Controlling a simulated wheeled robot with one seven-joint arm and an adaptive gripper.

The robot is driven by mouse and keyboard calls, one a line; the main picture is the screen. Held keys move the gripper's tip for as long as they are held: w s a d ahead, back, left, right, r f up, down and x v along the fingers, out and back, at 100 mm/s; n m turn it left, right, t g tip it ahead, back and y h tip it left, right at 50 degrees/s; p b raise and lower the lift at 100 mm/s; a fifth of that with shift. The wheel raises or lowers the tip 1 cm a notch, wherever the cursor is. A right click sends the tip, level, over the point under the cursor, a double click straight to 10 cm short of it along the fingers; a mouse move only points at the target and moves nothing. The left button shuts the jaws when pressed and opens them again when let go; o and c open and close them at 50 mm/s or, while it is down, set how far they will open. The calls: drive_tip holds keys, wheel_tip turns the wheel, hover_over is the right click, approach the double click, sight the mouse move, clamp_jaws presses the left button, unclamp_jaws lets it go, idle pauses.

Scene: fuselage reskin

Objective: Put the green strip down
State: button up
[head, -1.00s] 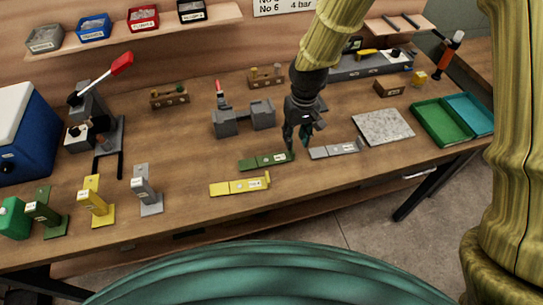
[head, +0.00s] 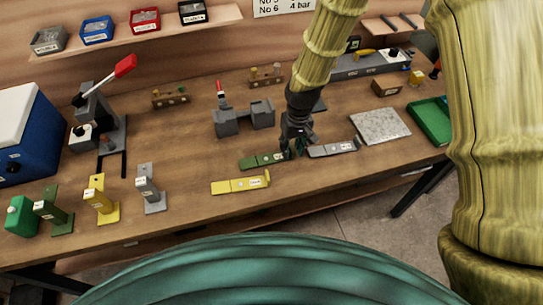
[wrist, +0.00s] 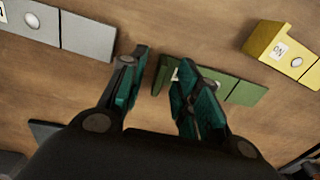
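The green strip (head: 262,161) lies on the wooden bench, between the yellow strip and the grey strip. It also shows in the wrist view (wrist: 243,92), partly hidden behind one finger. My gripper (head: 292,151) is low at the strip's right end. In the wrist view my gripper (wrist: 160,82) has its fingers apart, with the upturned end of the green strip showing in the gap. The strip appears to rest on the bench; whether a finger touches it I cannot tell.
The yellow strip (head: 240,184) lies in front and the grey strip (head: 333,149) to the right. A grey speckled plate (head: 380,125) and a green tray (head: 432,122) are farther right. Upright green, yellow and grey brackets (head: 152,190) stand at left. A grey fixture (head: 230,123) stands behind.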

clamp_jaws()
drive_tip(key=shift+r, duration=0.15)
